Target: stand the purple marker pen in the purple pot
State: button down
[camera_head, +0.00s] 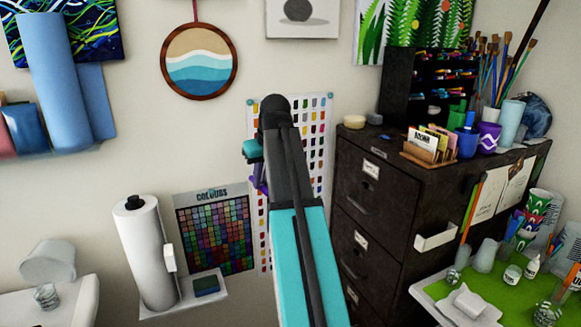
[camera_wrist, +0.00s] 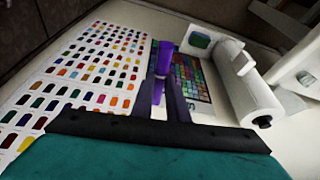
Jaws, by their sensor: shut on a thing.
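My gripper (camera_wrist: 164,98) is shut on the purple marker pen (camera_wrist: 165,58), which sits between the two dark fingers in the wrist view. In the head view only a small piece of the purple pen (camera_head: 258,184) shows beside my arm, in front of the wall charts. The purple pot (camera_head: 488,138) stands on top of the dark cabinet at the right, with a few brushes or sticks near its rim. My gripper is well to the left of the pot and apart from it. The pot is not in the wrist view.
The dark drawer cabinet (camera_head: 377,205) carries a blue cup (camera_head: 467,143), a light blue cup (camera_head: 511,125), a card holder (camera_head: 430,153) and a black marker rack (camera_head: 440,80). A green-topped table (camera_head: 490,290) with cups stands at lower right. A paper roll (camera_head: 147,250) stands at lower left.

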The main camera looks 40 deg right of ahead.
jog(key=w+a+f, duration=0.2)
jog(key=a+f, duration=0.2)
jog(key=a, duration=0.7)
jog(key=w+a+f+n, duration=0.1)
jog(key=a+f, duration=0.4)
jog(key=a, duration=0.6)
jog(key=w+a+f+n+b, duration=0.1)
jog(key=a+f, duration=0.4)
jog(key=a, duration=0.6)
jog(key=shift+w+a+y, duration=0.15)
jog(key=shift+w+y, duration=0.15)
jog(key=shift+w, duration=0.6)
jog(key=shift+s, duration=0.1)
